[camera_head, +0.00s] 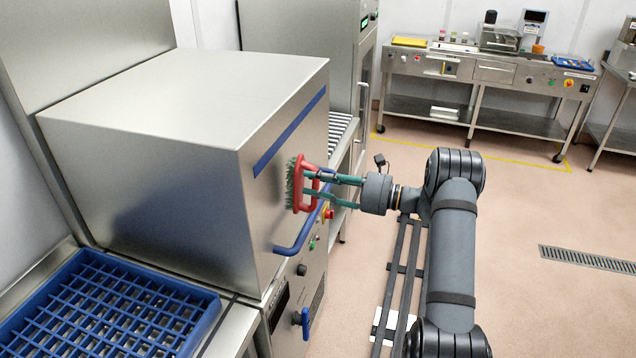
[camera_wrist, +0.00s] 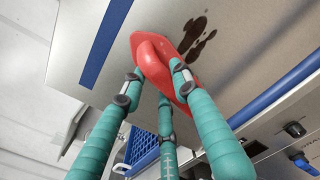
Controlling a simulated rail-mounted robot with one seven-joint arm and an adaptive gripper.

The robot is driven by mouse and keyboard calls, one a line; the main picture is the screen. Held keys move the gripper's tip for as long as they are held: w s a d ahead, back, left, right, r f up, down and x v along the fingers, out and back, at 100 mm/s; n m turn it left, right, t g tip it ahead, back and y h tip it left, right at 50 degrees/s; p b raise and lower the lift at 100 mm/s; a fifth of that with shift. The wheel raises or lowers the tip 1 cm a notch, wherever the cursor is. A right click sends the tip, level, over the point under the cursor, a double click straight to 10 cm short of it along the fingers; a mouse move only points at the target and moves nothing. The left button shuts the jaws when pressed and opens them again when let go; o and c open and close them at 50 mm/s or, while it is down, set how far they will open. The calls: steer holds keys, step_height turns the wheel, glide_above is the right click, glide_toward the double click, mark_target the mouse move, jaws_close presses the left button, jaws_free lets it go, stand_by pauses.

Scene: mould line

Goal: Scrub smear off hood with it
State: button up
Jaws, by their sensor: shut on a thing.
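My gripper (camera_head: 322,187) is shut on the red handle of a scrubbing brush (camera_head: 301,186) with green bristles. It holds the brush upright before the front face of the steel hood (camera_head: 262,205), bristles towards the metal. I cannot tell whether the bristles touch. In the wrist view, the red brush (camera_wrist: 152,58) sits between my teal fingers (camera_wrist: 155,85). A dark brown smear (camera_wrist: 198,38) with several blotches shows on the hood (camera_wrist: 150,25), just beyond the brush's edge. In the head view I cannot make out the smear.
A blue bar handle (camera_head: 298,236) juts from the hood's front below the brush. A blue stripe (camera_head: 290,130) runs above it. A control panel (camera_head: 300,285) with knobs lies below. A blue rack (camera_head: 110,310) stands at left. The floor at right (camera_head: 540,210) is open.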

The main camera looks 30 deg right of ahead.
steer(key=shift+w+a, duration=0.5)
steer(key=w+d+b, duration=0.2)
steer(key=w+d, duration=0.2)
steer(key=shift+w+d, duration=0.25)
steer(key=shift+w, duration=0.1)
steer(key=shift+o, duration=0.2)
steer(key=shift+w+d+b, duration=0.9)
steer(key=shift+w+d, duration=0.4)
steer(key=shift+w, duration=0.1)
steer(key=shift+s+a+b, duration=1.1)
steer(key=shift+s+a, duration=2.5)
steer(key=shift+s, duration=0.15)
steer(key=shift+c, duration=0.2)
steer(key=shift+b+v, duration=0.4)
steer(key=shift+v, duration=2.65)
